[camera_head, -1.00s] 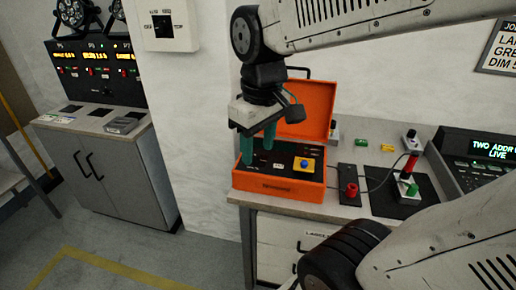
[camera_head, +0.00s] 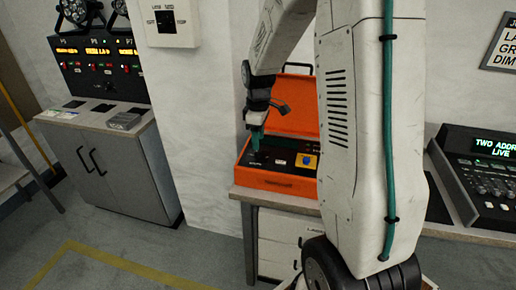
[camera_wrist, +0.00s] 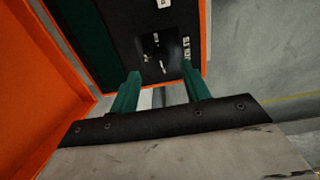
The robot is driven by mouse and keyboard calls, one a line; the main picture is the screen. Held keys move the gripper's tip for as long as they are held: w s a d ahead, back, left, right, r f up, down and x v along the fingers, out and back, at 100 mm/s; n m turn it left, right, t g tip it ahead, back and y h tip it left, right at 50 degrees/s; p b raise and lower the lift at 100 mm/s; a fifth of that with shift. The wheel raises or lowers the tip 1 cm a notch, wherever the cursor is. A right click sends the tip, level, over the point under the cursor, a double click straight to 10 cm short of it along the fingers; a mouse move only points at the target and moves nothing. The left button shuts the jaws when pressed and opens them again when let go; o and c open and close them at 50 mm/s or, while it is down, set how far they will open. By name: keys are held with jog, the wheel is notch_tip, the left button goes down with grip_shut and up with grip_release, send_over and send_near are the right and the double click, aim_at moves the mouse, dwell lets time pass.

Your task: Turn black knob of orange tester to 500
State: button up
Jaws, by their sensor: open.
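The orange tester (camera_head: 277,182) is an open case on the bench, with its lid raised behind a dark panel. Its orange wall also shows in the wrist view (camera_wrist: 40,60). My gripper (camera_head: 257,143) is over the left part of the panel, fingers pointing down. In the wrist view my gripper (camera_wrist: 160,72) is open, its two green fingers apart with no object clearly held. Beyond the fingertips is a dark knob area (camera_wrist: 160,45) with small white marks, and white lettering beside it. The knob's outline and setting are too dark to read.
A blue button on a yellow square (camera_head: 306,161) sits on the panel's right. My arm hides the bench's middle. A lit console (camera_head: 485,165) stands at the right, and a grey cabinet (camera_head: 125,170) at the left. A wall switch box (camera_head: 170,22) hangs above.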

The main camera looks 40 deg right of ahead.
aim_at(258, 154)
jog(key=shift+f, duration=2.3)
jog(key=c, duration=1)
